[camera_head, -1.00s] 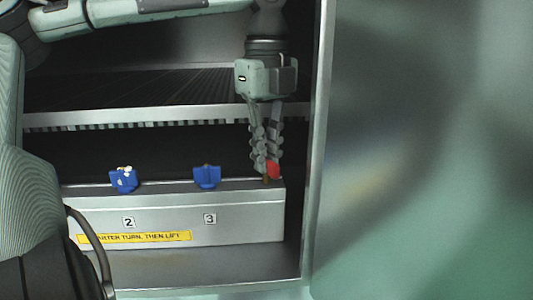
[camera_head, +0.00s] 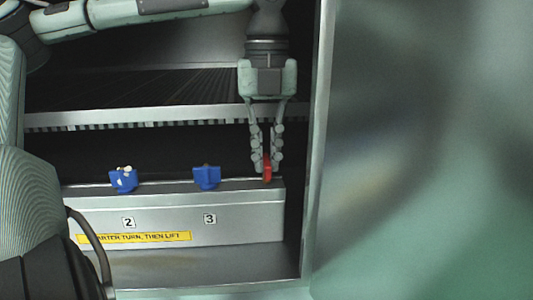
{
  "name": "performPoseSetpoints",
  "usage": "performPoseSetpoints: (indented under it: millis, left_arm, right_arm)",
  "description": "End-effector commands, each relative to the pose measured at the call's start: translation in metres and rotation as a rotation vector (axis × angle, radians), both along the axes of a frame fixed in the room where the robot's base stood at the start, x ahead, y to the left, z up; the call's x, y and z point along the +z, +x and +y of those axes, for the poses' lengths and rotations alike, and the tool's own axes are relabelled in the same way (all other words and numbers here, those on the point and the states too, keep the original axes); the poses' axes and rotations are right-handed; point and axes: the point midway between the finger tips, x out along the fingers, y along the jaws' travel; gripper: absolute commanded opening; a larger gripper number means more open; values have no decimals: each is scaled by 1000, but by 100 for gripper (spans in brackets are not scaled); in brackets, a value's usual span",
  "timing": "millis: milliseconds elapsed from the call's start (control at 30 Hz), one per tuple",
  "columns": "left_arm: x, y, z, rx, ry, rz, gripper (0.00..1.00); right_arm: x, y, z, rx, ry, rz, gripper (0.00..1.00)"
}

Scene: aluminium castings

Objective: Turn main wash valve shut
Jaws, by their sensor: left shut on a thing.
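The red valve handle (camera_head: 268,168) stands on top of the grey metal box, near its right end. My left gripper (camera_head: 266,166) points straight down from above and is shut on the red handle, with a finger on each side of it. The handle shows narrow and edge-on between the fingers, and the fingers hide part of it. My right gripper is not in view.
Two blue handles, one above label 2 (camera_head: 123,179) and one above label 3 (camera_head: 207,176), stand left on the grey box (camera_head: 250,220). A yellow label (camera_head: 135,237) is on its front. A metal shelf (camera_head: 150,117) runs behind. The cabinet's right edge (camera_head: 318,150) is close to my gripper.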

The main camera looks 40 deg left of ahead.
Motion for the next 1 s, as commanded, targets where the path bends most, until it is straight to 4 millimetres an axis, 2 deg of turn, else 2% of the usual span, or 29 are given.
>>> performPoseSetpoints:
  millis: [333,367,533,833,1000]
  left_arm:
    - [1,0,0,-4,0,-2,0]
    - [1,0,0,-4,0,-3,11]
    - [1,0,0,-4,0,-2,31]
    - [2,0,0,-3,0,-1,31]
    - [22,1,0,-2,1,-5,31]
  right_arm:
    - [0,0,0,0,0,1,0]
    - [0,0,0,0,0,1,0]
    - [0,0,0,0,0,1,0]
    - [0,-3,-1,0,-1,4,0]
    - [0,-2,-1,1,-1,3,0]
